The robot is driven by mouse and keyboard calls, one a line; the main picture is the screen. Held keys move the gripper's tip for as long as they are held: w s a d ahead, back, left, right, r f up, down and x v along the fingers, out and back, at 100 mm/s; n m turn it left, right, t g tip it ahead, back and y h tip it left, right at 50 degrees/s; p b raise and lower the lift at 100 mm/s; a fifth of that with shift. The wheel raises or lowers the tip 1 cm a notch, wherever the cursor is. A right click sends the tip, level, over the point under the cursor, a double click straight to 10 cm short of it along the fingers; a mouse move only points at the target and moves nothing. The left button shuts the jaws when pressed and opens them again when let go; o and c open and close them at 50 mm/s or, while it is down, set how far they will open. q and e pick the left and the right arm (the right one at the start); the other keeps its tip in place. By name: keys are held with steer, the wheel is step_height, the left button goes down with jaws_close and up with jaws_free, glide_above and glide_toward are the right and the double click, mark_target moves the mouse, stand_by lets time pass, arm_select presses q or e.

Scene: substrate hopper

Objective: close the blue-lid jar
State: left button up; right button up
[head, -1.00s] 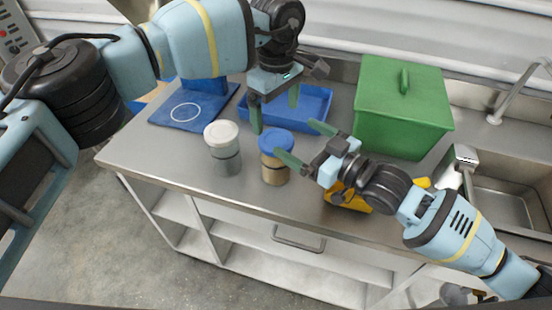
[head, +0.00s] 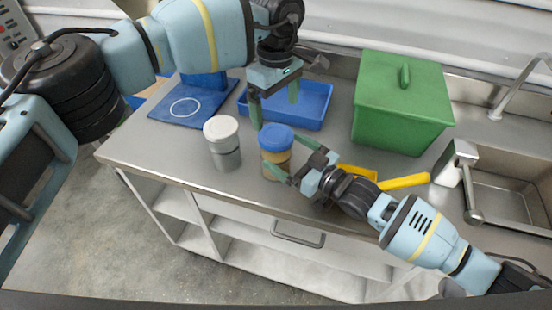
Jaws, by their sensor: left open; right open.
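The blue-lid jar (head: 277,146) stands upright on the steel counter, with tan contents below its blue lid. The lid sits on top of the jar; I cannot tell how tightly. My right gripper (head: 287,157) is open, with its green fingers at the jar's right side, one behind and one in front. Whether the fingers touch the jar is unclear. My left gripper (head: 275,108) is open and empty, fingers pointing down, above and just behind the jar's lid.
A white-lid jar (head: 223,146) stands left of the blue-lid jar. Behind are a blue tray (head: 312,105), a blue stand with a white ring (head: 185,109) and a green lidded bin (head: 402,105). A yellow-handled scoop (head: 403,182) lies right; a sink (head: 510,192) is beyond.

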arm_select(q)
steer(key=shift+w+a+f, duration=0.1)
arm_select(e)
steer(key=x, duration=0.2)
steer(key=shift+w+a, duration=0.3)
steer(key=shift+x, duration=0.75)
steer(key=shift+a, duration=0.1)
steer(key=shift+c, duration=0.4)
